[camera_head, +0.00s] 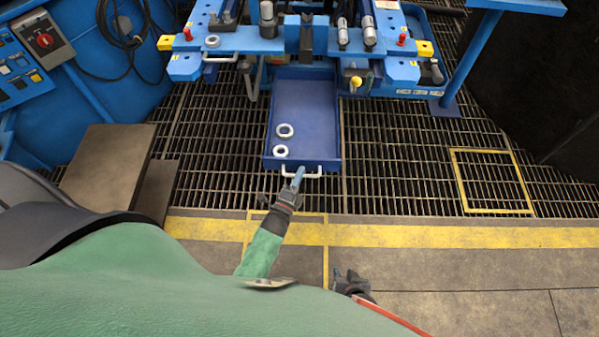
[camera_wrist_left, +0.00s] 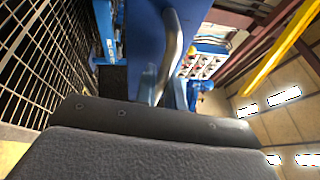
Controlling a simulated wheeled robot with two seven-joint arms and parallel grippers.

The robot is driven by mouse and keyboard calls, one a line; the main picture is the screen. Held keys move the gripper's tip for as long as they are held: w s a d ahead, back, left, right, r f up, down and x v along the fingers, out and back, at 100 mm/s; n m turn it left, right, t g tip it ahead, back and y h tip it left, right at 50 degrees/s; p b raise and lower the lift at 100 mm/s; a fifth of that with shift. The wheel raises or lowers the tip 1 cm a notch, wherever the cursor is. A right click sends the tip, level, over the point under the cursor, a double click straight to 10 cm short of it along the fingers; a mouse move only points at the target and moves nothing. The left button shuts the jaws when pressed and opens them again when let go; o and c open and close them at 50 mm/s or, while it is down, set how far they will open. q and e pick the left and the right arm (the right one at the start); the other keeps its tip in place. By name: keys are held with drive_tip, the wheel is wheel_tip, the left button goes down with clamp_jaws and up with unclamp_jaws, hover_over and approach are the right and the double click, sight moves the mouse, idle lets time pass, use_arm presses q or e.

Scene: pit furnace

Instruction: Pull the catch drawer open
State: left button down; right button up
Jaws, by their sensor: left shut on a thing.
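The catch drawer (camera_head: 330,150) is a blue tray that sticks out from under the blue machine, over the floor grating. Two pale rings (camera_head: 285,131) lie in its front left part. Its pale bar handle (camera_head: 314,174) is on the front edge. My left gripper (camera_head: 297,180) is at the handle and shut on it, covering part of the bar.
The blue machine (camera_head: 225,40) carries several metal cylinders and yellow parts. A control panel (camera_head: 20,65) stands at the left, with brown blocks (camera_head: 110,165) below it. A yellow-striped walkway (camera_head: 440,236) crosses in front of the drawer. The grating right of the drawer is clear.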

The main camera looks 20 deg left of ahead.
use_arm(q)
drive_tip(key=shift+s+f, duration=0.1)
drive_tip(key=c, duration=1.5)
unclamp_jaws()
